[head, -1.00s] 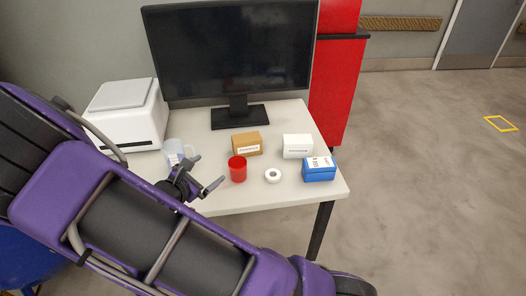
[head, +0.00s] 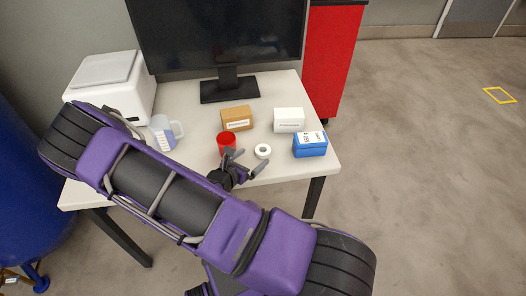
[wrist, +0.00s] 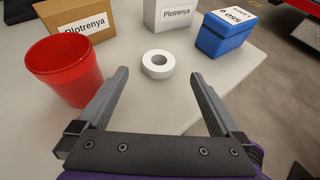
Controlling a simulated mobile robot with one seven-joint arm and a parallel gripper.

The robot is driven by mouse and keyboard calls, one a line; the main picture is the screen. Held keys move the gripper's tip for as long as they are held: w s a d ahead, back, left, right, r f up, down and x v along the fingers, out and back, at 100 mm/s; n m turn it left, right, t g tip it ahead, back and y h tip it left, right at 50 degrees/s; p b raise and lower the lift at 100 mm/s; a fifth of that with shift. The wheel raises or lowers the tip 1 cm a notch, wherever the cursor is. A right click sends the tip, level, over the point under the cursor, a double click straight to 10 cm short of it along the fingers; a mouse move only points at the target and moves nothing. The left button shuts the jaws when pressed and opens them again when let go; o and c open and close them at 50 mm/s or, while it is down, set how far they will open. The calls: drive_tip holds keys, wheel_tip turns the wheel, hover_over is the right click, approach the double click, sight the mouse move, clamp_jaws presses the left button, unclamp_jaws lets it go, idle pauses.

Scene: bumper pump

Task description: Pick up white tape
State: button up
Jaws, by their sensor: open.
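The white tape (head: 262,151) is a small white roll lying flat near the front edge of the table. In the wrist view the tape (wrist: 158,64) is ahead of my gripper (wrist: 158,80), roughly centred between the fingers and beyond their tips. My gripper (head: 248,161) is open with nothing between its fingers. In the head view it is at the table's front edge, close to the tape.
A red cup (wrist: 66,70) stands just left of the tape. A brown box (head: 237,118), a white box (head: 289,120) and a blue box (head: 310,145) stand behind and right. A measuring jug (head: 165,133) is at left, with a monitor (head: 222,35) behind.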

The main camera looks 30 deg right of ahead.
sight(263, 150)
drive_tip(key=shift+x, duration=3.4)
drive_tip(key=c, duration=1.4)
